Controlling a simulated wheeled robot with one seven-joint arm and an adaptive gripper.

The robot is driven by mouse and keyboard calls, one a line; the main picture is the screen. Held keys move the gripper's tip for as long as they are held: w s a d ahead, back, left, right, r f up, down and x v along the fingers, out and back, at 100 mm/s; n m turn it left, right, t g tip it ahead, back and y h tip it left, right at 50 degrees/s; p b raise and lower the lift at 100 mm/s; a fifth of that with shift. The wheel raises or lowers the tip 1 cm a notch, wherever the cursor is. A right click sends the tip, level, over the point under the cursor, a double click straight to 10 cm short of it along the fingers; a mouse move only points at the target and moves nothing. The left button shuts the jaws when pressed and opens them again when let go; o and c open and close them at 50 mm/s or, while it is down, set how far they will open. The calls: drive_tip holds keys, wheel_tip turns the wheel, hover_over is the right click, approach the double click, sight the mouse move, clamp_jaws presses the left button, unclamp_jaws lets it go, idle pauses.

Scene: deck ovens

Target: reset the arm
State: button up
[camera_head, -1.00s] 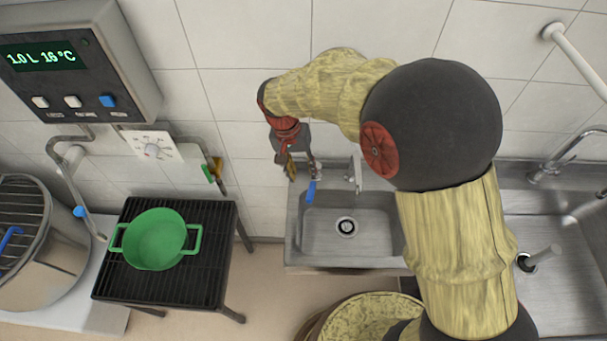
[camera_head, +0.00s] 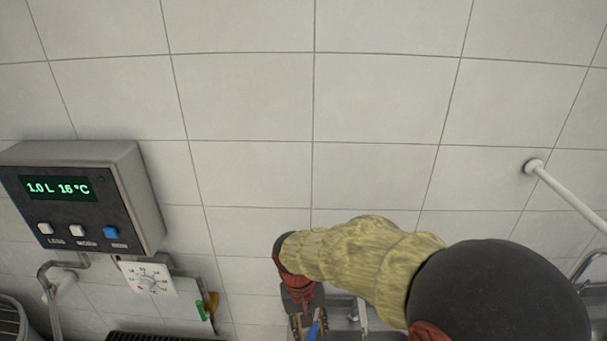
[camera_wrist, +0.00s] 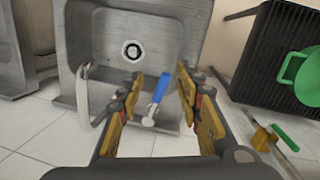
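My gripper (camera_wrist: 158,95) is in the middle of the wrist view, its two yellow-and-black fingers spread apart with nothing held between them. In the head view my gripper (camera_head: 308,325) is at the bottom edge, below the end of my arm, and partly cut off.
A steel sink (camera_wrist: 103,22) with a drain and a tap (camera_wrist: 97,118) lies beyond my gripper. A green pot (camera_wrist: 306,80) sits on a black grate (camera_wrist: 262,55). A wall panel (camera_head: 80,200) reads 1.0 L 16 °C. A white rail (camera_head: 570,195) is on the right wall.

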drive_tip(key=s+d+r+m+t+b, duration=0.1)
drive_tip(key=s+d+r+t+b, duration=0.2)
drive_tip(key=s+d, duration=0.4)
drive_tip(key=s+d+r+m+t+y+b, duration=0.1)
drive_tip(key=s+d+r+t+b, duration=0.2)
drive_tip(key=d, duration=0.7)
drive_tip(key=s+r+b, duration=0.2)
drive_tip(key=s+r, duration=0.2)
drive_tip(key=r, duration=0.1)
drive_tip(key=shift+r+y, duration=0.15)
drive_tip(key=shift+y, duration=0.15)
drive_tip(key=shift+s+d, duration=0.1)
drive_tip(key=shift+d, duration=0.05)
drive_tip(key=shift+c, duration=0.6)
